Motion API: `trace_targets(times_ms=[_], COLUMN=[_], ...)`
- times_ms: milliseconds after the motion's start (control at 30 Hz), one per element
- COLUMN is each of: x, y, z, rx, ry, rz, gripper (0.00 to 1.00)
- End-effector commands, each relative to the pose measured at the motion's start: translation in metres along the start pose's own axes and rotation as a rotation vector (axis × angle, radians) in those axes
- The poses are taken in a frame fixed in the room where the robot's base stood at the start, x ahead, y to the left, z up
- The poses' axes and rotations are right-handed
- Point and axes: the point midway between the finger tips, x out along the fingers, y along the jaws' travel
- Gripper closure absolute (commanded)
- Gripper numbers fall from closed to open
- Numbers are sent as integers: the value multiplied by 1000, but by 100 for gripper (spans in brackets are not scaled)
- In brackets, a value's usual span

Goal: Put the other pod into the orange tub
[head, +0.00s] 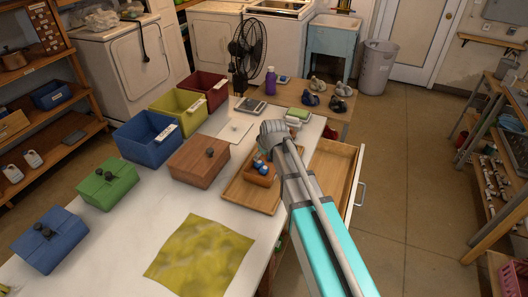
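A small orange-brown tub (262,179) stands on a wooden tray (238,194) on the white table. A blue item (261,165) with a pale part shows in its top; it may be a pod, but it is too small to be sure. My gripper (272,133) is over the table's right side, just beyond the tub in the picture. Its fingers are hidden or too small to make out, so I cannot see whether it holds anything. My arm covers the area right of the tub. I cannot make out a second pod.
Lidded boxes in brown (201,163), green (109,185) and blue (50,240) stand left. Open blue (146,150), yellow (163,105) and maroon (202,90) bins stand behind. A yellow cloth (201,258) lies in front. An open drawer (334,172) juts out right.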

Motion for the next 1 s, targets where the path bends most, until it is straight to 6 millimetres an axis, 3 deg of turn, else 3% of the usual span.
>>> trace_targets(times_ms=[833,1000], x=[-2,-8], y=[0,3], z=[1,20], rx=[2,46], ry=[-1,-28], rz=[0,-4], gripper=[6,6])
